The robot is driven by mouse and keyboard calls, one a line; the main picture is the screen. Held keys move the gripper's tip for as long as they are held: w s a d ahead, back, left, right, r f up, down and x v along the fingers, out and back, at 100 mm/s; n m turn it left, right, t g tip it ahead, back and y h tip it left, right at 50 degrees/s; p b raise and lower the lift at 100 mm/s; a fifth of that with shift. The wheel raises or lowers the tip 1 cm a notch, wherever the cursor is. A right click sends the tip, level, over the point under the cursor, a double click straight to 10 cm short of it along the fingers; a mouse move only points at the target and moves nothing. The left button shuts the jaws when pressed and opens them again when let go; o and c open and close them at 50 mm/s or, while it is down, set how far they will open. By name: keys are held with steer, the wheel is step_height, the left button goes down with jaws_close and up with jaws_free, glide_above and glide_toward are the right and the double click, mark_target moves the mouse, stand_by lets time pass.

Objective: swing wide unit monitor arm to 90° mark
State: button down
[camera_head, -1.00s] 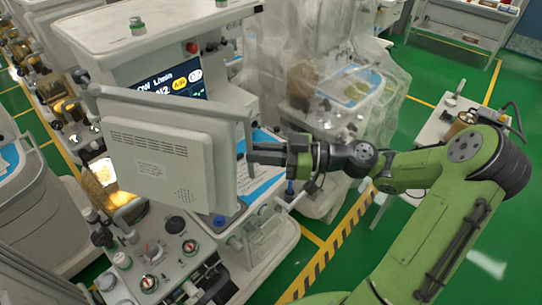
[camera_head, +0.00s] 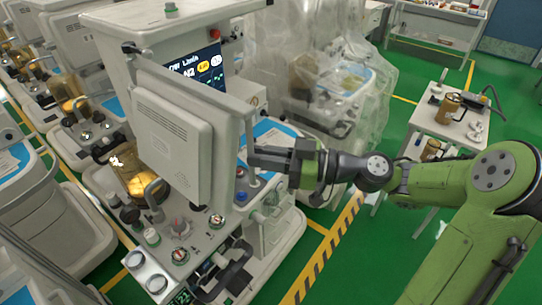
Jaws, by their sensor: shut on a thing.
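The wide unit (camera_head: 160,22) is a pale anaesthesia cart at left centre with a lit screen. Its monitor (camera_head: 172,135) shows its vented back to me, on a grey monitor arm (camera_head: 190,80) that runs across its top. A pale upright bar (camera_head: 249,135) stands at the monitor's right side. My gripper (camera_head: 256,158) reaches in from the right and is shut on this upright bar. The fingertips are partly hidden at the bar. I cannot make out a 90° mark.
Knobs and a hose sit on the lower shelf (camera_head: 180,228) below the monitor. A plastic-draped cart (camera_head: 335,85) stands behind my gripper. A white side table (camera_head: 425,118) with a brown jug (camera_head: 448,108) is at right. Green floor (camera_head: 365,265) is clear in front.

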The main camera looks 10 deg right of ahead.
stand_by(0.3)
steer(key=c, duration=1.1)
jaws_free()
steer(key=v, duration=1.6)
steer(key=shift+a, duration=0.1)
